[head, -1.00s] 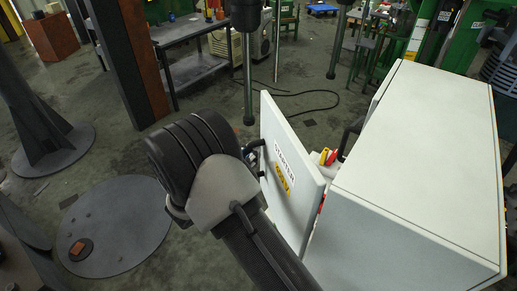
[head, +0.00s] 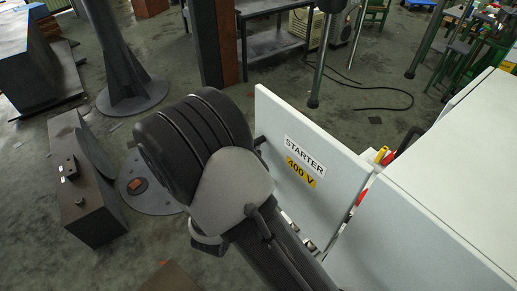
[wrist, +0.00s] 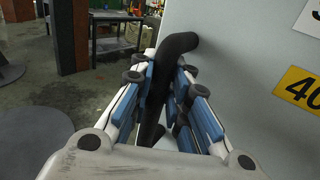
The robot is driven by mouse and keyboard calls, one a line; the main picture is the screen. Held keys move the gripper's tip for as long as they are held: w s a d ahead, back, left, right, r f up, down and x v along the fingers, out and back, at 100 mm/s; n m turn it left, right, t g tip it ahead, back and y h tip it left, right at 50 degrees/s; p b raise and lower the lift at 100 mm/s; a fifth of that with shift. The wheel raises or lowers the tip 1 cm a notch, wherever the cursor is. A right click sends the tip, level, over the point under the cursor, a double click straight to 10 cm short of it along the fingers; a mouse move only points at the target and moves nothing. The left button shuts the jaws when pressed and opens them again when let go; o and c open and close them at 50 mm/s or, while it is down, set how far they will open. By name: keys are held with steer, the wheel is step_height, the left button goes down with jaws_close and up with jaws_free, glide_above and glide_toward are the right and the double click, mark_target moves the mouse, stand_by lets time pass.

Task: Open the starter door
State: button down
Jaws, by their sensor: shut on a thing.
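The starter door (head: 320,150) is a pale panel labelled "STARTER 400 V". In the head view it stands swung wide open from the white cabinet (head: 460,150), joined near the cabinet's left corner. The wrist view shows part of the door's face (wrist: 240,60) at right. My gripper (wrist: 163,85) is shut on the black door handle (wrist: 180,43), which runs down between its blue-padded fingers. In the head view my arm covers the gripper, the lower door and most of the handle.
A dark box-like stand (head: 90,190) and a round floor plate (head: 145,185) lie left of my arm. A pillar (head: 215,45) and a workbench (head: 265,35) stand behind. A black cable (head: 380,108) lies on the floor beyond the door. Grey floor between is open.

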steer(key=shift+s+a, duration=0.15)
steer(key=shift+s, duration=0.05)
stand_by(0.3)
steer(key=c, duration=1.5)
jaws_free()
steer(key=shift+c, duration=0.2)
steer(key=v, duration=1.2)
steer(key=shift+s, duration=0.1)
